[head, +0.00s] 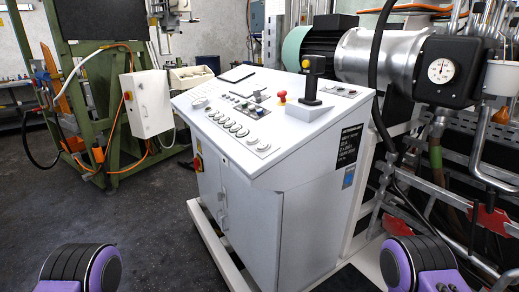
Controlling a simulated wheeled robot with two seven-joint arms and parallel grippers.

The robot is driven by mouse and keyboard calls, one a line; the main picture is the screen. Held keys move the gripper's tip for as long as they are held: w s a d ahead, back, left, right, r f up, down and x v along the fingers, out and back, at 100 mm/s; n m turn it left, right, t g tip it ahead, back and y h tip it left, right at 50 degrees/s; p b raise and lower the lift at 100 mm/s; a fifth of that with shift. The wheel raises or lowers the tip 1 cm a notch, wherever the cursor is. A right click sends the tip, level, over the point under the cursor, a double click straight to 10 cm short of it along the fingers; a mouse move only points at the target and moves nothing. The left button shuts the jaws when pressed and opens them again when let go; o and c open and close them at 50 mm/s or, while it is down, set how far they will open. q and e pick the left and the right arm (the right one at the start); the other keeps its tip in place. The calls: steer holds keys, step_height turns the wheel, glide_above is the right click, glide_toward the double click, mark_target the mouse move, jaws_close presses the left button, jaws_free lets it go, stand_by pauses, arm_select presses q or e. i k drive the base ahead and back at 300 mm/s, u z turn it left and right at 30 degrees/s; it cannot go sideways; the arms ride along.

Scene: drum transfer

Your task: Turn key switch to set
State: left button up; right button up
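A white control console (240,190) with a sloped top stands in the middle of the head view. On the panel, left of the red mushroom button, is a small grey and dark raised part (258,97) that may be the key switch. It is too small to make out a key or its setting. Neither of my grippers is in view. Only purple and black links of my arms show at the bottom left and bottom right, apart from the console.
The panel also has a red mushroom button (281,97), a black joystick (312,80) on a raised block, and rows of round buttons (228,122). A machine with a dial gauge (440,70) and pipes stands right. Dark floor (140,225) is clear left of the console.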

mark_target(257, 94)
steer(key=u, duration=1.85)
steer(key=i, duration=2.05)
steer(key=z, duration=3.15)
